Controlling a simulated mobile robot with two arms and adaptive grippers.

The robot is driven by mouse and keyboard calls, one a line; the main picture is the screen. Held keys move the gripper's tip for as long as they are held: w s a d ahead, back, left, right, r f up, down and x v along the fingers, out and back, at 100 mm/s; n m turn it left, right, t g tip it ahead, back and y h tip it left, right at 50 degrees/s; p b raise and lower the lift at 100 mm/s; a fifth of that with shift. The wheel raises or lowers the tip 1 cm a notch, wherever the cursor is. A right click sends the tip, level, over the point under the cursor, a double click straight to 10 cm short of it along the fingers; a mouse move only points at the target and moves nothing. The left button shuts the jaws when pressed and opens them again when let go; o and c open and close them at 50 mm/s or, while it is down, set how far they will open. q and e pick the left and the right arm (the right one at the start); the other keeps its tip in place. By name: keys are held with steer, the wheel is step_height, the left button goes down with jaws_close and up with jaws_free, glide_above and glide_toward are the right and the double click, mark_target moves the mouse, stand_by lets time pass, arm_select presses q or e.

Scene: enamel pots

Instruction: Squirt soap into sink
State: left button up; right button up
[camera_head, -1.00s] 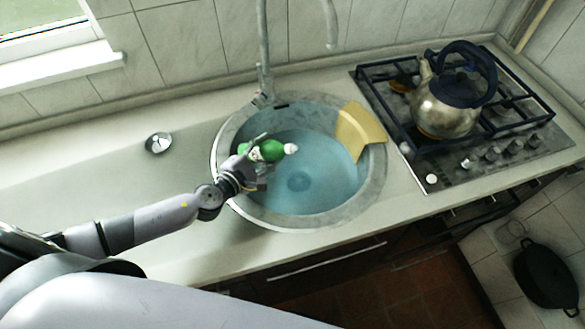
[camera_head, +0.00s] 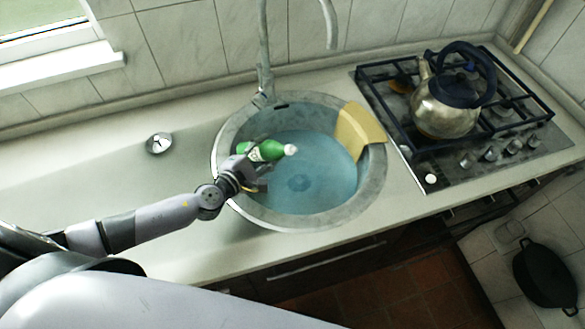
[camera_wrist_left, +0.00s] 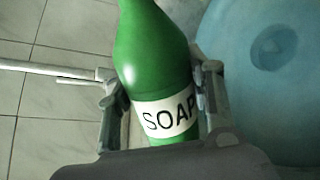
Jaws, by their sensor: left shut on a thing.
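A green soap bottle (camera_head: 268,150) with a white cap is held tilted to lying over the left part of the round sink (camera_head: 372,190), its cap pointing right. My left gripper (camera_head: 247,163) is shut around the bottle. In the left wrist view the bottle (camera_wrist_left: 155,60) shows its white SOAP label between the two fingers of my left gripper (camera_wrist_left: 160,105). The sink holds blue water (camera_head: 325,175), and its drain shows dimly below the bottle's cap. No stream of soap can be made out. My right gripper is out of view.
A yellow cloth (camera_head: 355,130) hangs over the sink's right rim. The faucet (camera_head: 264,60) rises behind the sink. A kettle (camera_head: 445,105) stands on the gas stove (camera_head: 480,160) at right. A small metal strainer (camera_head: 159,143) lies on the counter at left.

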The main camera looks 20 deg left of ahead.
arm_select(q)
steer(key=shift+a+m+p, duration=0.2)
steer(key=shift+m+p, duration=0.1)
stand_by(1.0)
steer(key=shift+w+a+r+m+y+p, duration=0.1)
steer(key=shift+a+r+m+y+p, duration=0.2)
steer(key=shift+p, duration=0.4)
steer(key=shift+r+m+y+p, duration=0.1)
steer(key=shift+r+m+p, duration=0.3)
steer(key=shift+p, duration=0.3)
stand_by(1.6)
steer(key=shift+a+m+y+p, duration=0.45)
steer(key=shift+m+p, duration=0.35)
steer(key=shift+p, duration=0.7)
stand_by(2.2)
